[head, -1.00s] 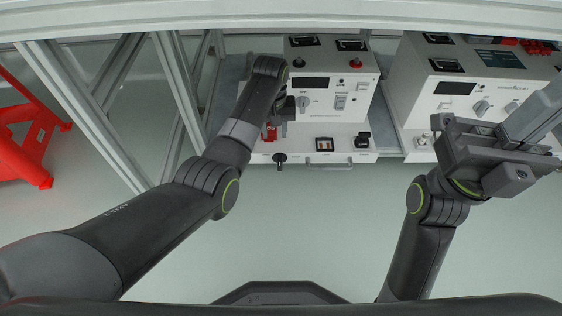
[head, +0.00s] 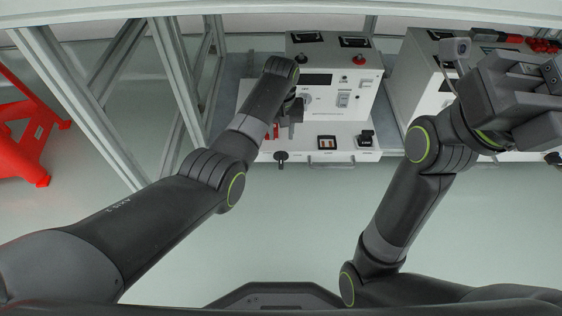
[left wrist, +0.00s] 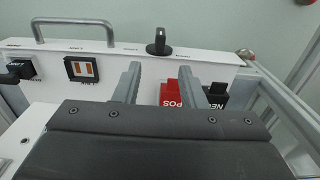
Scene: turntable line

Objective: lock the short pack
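A white pack (head: 318,140) with a low front ledge stands on the shelf left of centre in the head view. On its ledge are a black turn knob (head: 280,156), a two-window switch (head: 327,142) and a red block at the left. In the left wrist view the knob (left wrist: 159,43) stands at the ledge's far edge, with the red POS block (left wrist: 171,95) and black NEG block (left wrist: 215,96) nearer. My left gripper (left wrist: 158,82) is open and empty above the ledge, its fingers apart near the POS block. My right gripper (head: 545,82) is at the right; its fingertips are unclear.
A second white pack (head: 418,82) stands to the right, partly behind my right arm. A metal handle (left wrist: 72,24) sticks out from the first pack's ledge. Frame posts (head: 178,75) rise at the left. A red stand (head: 30,130) is on the floor at far left.

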